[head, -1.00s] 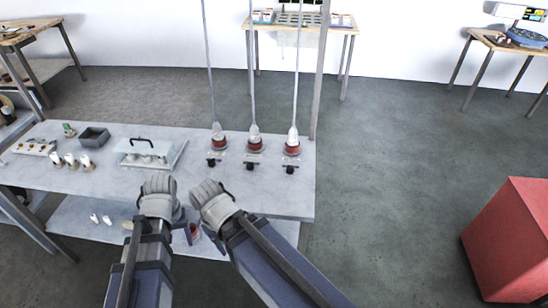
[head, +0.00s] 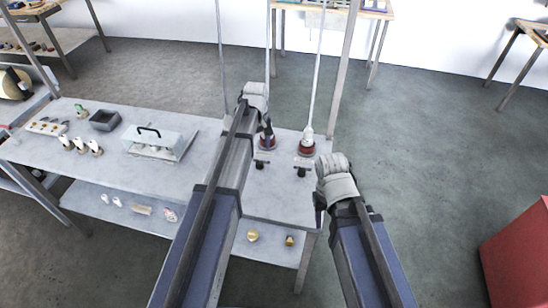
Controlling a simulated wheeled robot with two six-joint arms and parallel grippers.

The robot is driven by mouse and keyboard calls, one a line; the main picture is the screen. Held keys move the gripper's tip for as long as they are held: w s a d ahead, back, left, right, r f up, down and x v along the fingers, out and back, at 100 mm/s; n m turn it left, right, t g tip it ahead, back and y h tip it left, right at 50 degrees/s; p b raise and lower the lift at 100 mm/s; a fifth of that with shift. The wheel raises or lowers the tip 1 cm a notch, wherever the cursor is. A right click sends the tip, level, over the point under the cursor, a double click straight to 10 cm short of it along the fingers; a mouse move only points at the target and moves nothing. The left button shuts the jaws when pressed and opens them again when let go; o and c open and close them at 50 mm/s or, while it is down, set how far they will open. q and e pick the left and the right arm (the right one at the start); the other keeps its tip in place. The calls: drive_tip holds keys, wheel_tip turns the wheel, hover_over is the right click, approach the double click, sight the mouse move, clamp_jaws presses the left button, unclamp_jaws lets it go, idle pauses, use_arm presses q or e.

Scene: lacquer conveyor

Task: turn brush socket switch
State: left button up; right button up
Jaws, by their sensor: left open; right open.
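Three thin poles come down to the right part of the grey bench (head: 270,197). A red and white socket (head: 307,148) stands at the foot of the right pole, and another (head: 267,143) at the middle one. The left pole's foot is hidden behind my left arm. A small black switch (head: 302,168) sits in front of the right socket and another black switch (head: 262,161) in front of the middle one. My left gripper (head: 256,93) is open above and beyond the middle socket. My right gripper (head: 333,168) is open at the bench's right edge, right of the right switch.
A clear-lidded box with a black handle (head: 158,140), a dark tray (head: 105,120) and several small white-topped pieces (head: 80,146) stand on the left of the bench. A lower shelf (head: 140,222) holds small items. A red block (head: 520,255) stands at far right; floor between is clear.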

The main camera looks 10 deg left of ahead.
sight(259, 162)
use_arm(q)
drive_tip(key=shift+s+f, duration=0.1)
wheel_tip(259, 162, down, 8)
drive_tip(key=b, duration=0.8)
drive_tip(key=shift+r, duration=0.2)
clamp_jaws()
